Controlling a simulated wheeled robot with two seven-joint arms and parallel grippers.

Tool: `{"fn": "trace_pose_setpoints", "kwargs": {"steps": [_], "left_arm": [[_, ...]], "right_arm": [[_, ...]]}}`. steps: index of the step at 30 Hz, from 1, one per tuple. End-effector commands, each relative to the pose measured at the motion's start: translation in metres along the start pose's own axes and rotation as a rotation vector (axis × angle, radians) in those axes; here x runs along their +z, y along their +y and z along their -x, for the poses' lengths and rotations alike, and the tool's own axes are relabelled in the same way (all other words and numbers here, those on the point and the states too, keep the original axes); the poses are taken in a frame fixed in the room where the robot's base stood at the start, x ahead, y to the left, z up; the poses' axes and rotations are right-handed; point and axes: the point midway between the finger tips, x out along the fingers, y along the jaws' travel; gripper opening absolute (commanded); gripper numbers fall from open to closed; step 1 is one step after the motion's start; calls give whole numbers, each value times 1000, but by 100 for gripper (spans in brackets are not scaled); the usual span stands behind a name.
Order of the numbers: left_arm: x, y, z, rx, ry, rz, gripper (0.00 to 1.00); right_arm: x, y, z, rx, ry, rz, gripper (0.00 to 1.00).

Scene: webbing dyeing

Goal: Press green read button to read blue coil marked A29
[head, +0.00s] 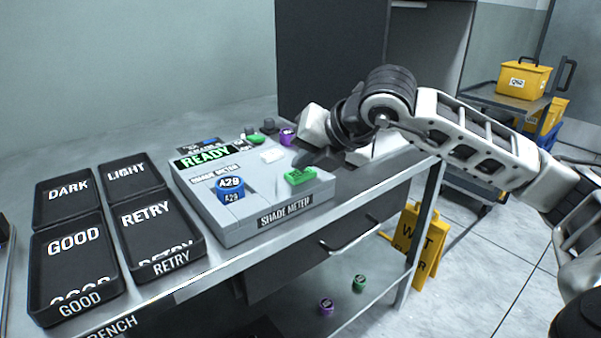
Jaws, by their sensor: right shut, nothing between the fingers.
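The grey shade meter (245,224) stands on the bench, and its display (206,155) reads READY. The blue coil marked A29 (230,189) sits upright on the left front part of the meter. The green read button (300,176) is at the meter's front right. My right gripper (312,161) comes in from the right, shut and empty, with its dark fingers close behind and above the button. I cannot tell whether they touch it. My left gripper is not in view.
Black trays marked DARK (67,221), LIGHT (126,190), GOOD (75,285) and RETRY (165,250) stand left of the meter. A purple coil (287,136) and a green coil (256,139) are behind it. Purple (326,306) and green (359,284) coils lie on the lower shelf.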

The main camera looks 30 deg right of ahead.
Motion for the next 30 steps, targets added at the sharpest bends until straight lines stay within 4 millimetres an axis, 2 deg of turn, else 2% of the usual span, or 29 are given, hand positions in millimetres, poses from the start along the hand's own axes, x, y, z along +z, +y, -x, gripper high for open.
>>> {"fn": "trace_pose_setpoints", "kwargs": {"steps": [23, 30], "left_arm": [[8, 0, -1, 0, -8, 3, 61], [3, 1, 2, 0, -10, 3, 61]], "right_arm": [[-3, -2, -3, -1, 2, 0, 0], [2, 3, 4, 1, 2, 0, 0]]}}
